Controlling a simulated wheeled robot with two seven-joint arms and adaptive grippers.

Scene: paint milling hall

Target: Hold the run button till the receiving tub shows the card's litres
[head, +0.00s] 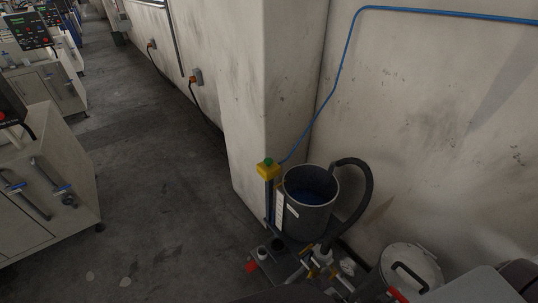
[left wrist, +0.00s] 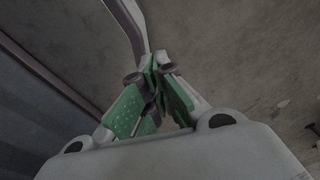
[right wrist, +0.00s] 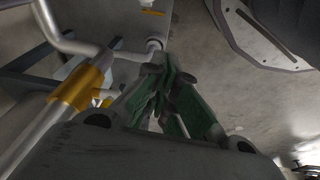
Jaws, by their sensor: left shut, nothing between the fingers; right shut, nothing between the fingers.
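A yellow box with a green button (head: 267,161) on top stands on a blue post in the head view, beside a dark grey tub (head: 311,216). The tub is open, holds blue liquid, and has a small white label. A white strip (head: 279,208) stands upright at its left; any marks are too small to read. I cannot make out the card. My left gripper (left wrist: 155,65) is shut and empty above the floor in the left wrist view. My right gripper (right wrist: 165,68) is shut and empty, near a pipe with a yellow collar (right wrist: 80,88). Neither gripper is identifiable in the head view.
A black hose (head: 367,190) arches from the tub down its right side. A lidded container (head: 411,264) stands at the lower right. Pipe fittings (head: 320,268) crowd the tub's foot. A blue line (head: 347,45) runs along the wall. Floor (head: 150,190) at the left is clear, with cabinets beyond.

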